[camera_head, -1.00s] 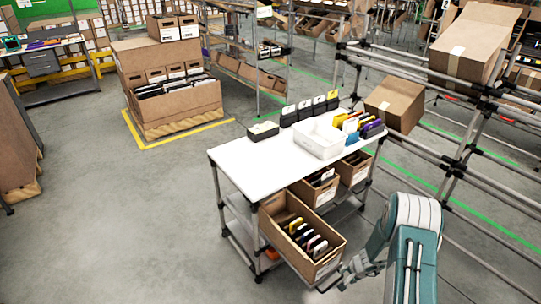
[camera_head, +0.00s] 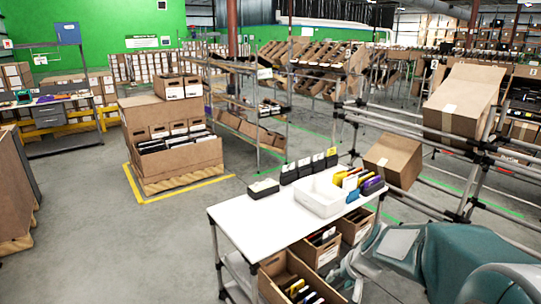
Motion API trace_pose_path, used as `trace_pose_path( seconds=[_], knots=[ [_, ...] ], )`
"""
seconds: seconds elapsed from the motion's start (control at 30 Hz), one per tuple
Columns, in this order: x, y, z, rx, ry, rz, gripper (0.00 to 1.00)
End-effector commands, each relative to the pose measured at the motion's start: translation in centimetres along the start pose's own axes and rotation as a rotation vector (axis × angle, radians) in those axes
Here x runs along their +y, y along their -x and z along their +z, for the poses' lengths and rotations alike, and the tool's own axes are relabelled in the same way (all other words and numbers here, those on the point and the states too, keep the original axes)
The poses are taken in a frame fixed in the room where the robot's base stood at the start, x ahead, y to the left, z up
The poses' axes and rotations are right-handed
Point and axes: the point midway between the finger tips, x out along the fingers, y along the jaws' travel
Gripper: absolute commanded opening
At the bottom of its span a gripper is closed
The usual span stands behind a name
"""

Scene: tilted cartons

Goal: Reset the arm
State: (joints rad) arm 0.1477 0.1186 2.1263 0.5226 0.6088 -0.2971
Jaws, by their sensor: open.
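My gripper (camera_head: 347,276) is at the lower right, just right of the open carton (camera_head: 270,284) on the cart's lower level. It is open and appears empty, though it is small and partly cut by the bottom edge. My teal and grey arm (camera_head: 450,255) is folded low across the lower right corner, in front of the rails.
A white-topped cart (camera_head: 250,222) holds a white bin (camera_head: 318,197), dark boxes and coloured items. A tilted carton (camera_head: 394,158) and a larger one (camera_head: 462,105) rest on the pipe rack at right. Bare floor (camera_head: 110,245) lies left of the cart.

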Motion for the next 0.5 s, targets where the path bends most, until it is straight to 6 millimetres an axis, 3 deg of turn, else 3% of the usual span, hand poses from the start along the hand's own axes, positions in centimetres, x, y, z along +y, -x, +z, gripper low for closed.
trace_pose_path(
  seconds=[0.03,0.2,0.5],
  knots=[
    [-0.7,1.7,0.8,0.010,0.028,0.004,0.51],
    [-2.1,6.5,4.0,0.025,0.106,0.032,0.51],
    [-2.5,13.1,10.6,0.069,0.220,0.110,0.51]
  ],
)
